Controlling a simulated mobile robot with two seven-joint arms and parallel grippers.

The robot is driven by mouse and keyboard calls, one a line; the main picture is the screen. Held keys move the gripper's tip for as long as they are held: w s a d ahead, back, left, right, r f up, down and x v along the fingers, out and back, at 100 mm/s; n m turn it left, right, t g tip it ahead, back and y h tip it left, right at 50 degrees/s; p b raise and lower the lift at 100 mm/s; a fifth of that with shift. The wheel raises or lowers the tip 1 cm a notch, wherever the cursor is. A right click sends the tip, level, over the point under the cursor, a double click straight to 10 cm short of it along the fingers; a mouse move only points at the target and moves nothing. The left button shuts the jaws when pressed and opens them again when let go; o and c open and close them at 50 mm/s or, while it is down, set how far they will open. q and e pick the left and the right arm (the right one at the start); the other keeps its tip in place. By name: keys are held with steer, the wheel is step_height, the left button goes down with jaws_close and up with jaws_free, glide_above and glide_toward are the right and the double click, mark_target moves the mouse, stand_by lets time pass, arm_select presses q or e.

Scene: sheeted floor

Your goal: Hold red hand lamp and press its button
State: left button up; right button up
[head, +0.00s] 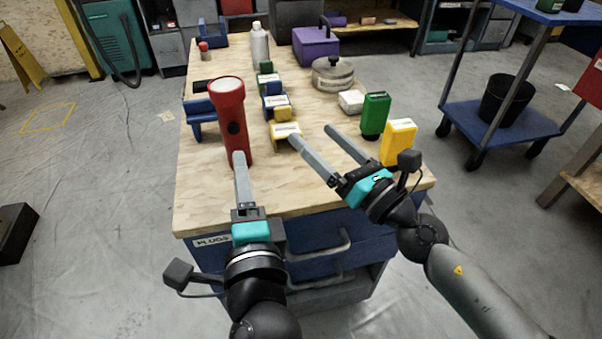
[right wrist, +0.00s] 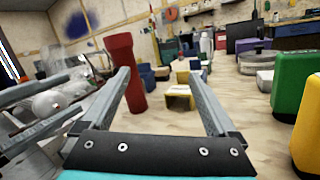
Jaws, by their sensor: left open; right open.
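The red hand lamp (head: 229,110) stands upright near the left edge of the wooden worktop, its pale lens facing up. Its dark round button (head: 234,128) faces me. My left gripper (head: 241,158) is open right in front of the lamp's lower part; its fingers overlap edge-on, and I cannot tell whether they touch the lamp. My right gripper (head: 312,134) is open and empty, right of the lamp, pointing forward-left over the worktop. In the right wrist view the lamp (right wrist: 122,62) stands at the left, partly behind the left finger; its button is not visible there.
A yellow bin (head: 285,130) lies just beyond my right gripper's fingers. A green container (head: 375,113) and a yellow container (head: 397,142) stand to its right. Several small bins, a metal pot (head: 332,76) and a purple box (head: 315,47) are farther back. The worktop's front left is bare.

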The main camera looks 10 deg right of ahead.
mark_target(246, 145)
steer(key=a+f+n+g+y, duration=0.1)
steer(key=n, duration=0.1)
steer(key=s+a+f+n+g, duration=0.1)
steer(key=f+n, duration=0.1)
steer(key=s+a+f+n+g+y, duration=0.1)
steer(key=a+n+g, duration=0.1)
steer(key=shift+s+f+y, duration=0.2)
steer(key=shift+f+y, duration=0.05)
steer(key=shift+y, duration=0.05)
steer(key=shift+w+a, duration=0.1)
steer(key=shift+a, duration=0.05)
steer(key=x, duration=1.5)
steer(key=shift+f, duration=0.1)
steer(key=shift+c, duration=0.3)
jaws_close()
arm_select(q)
jaws_close()
stand_by(0.7)
